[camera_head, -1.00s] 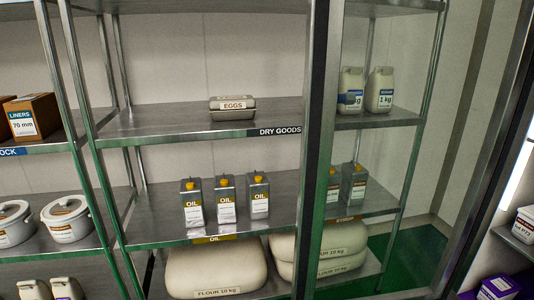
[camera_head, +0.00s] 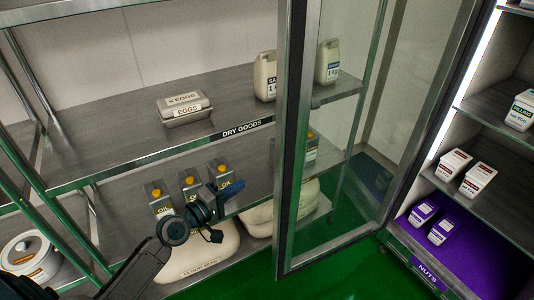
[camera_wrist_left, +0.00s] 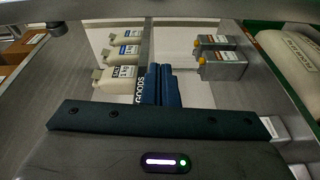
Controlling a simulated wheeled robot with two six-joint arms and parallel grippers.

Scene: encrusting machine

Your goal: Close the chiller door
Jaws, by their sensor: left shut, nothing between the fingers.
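The chiller door (camera_head: 295,150) is a tall glass panel in a metal and dark frame. It stands open in the middle of the head view, and the shelf behind shows through its glass. The lit chiller (camera_head: 446,175) is at the right with its shelves exposed. My left gripper (camera_head: 228,193) is left of the door's free edge, in front of the oil cans, with a visible gap to the frame. Its blue fingers are shut together and empty; they also show in the left wrist view (camera_wrist_left: 162,85). My right gripper is not in view.
A metal dry goods rack (camera_head: 110,130) stands at the left and behind the door. It carries egg boxes (camera_head: 185,107), oil cans (camera_head: 160,197), white jugs and flour sacks (camera_head: 200,255). Green floor (camera_head: 345,275) is clear below the door. Purple nut packs (camera_head: 423,216) lie inside the chiller.

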